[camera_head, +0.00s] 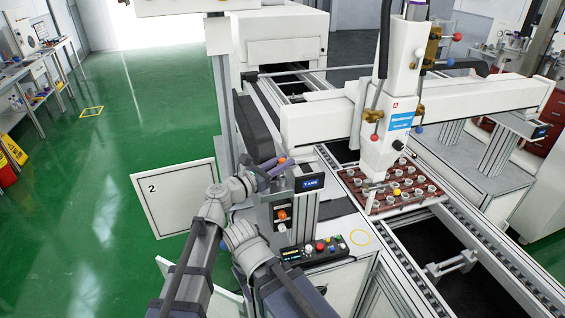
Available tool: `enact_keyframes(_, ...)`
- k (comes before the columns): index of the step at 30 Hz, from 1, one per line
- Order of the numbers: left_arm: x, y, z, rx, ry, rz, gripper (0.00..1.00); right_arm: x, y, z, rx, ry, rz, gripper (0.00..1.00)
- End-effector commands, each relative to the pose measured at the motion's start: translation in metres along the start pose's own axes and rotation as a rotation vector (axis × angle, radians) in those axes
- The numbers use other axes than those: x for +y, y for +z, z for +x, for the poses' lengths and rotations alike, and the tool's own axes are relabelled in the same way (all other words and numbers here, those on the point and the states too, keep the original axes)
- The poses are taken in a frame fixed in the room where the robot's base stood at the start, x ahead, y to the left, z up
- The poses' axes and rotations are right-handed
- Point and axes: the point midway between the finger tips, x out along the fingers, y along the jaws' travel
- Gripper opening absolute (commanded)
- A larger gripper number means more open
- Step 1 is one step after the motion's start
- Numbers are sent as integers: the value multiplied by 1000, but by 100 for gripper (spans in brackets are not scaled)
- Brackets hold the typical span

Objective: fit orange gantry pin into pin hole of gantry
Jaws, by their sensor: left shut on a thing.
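My left gripper (275,167) is beside the left end of the gantry, just above and left of the small box with a blue-lit display. It is shut on the orange gantry pin (282,160), of which only a small orange part shows at the fingertips. The gantry (318,122) is a white beam across the conveyor with a white head unit hanging from it. The pin looks apart from the beam, but the depth is hard to judge. I cannot make out the pin hole. My right gripper does not show.
The display box (309,183) stands close under my left gripper. A control panel (314,249) with buttons is nearer to me. A brown tray (405,204) with several small pots sits under the head unit. A white panel marked 2 (176,197) stands left.

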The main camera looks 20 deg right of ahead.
Motion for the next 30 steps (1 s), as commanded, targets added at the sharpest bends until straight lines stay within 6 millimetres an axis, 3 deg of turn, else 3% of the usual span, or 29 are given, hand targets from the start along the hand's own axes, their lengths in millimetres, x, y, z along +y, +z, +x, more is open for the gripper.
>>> enact_keyframes(30, 0, -16, 0, 0, 0, 0, 0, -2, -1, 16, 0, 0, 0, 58)
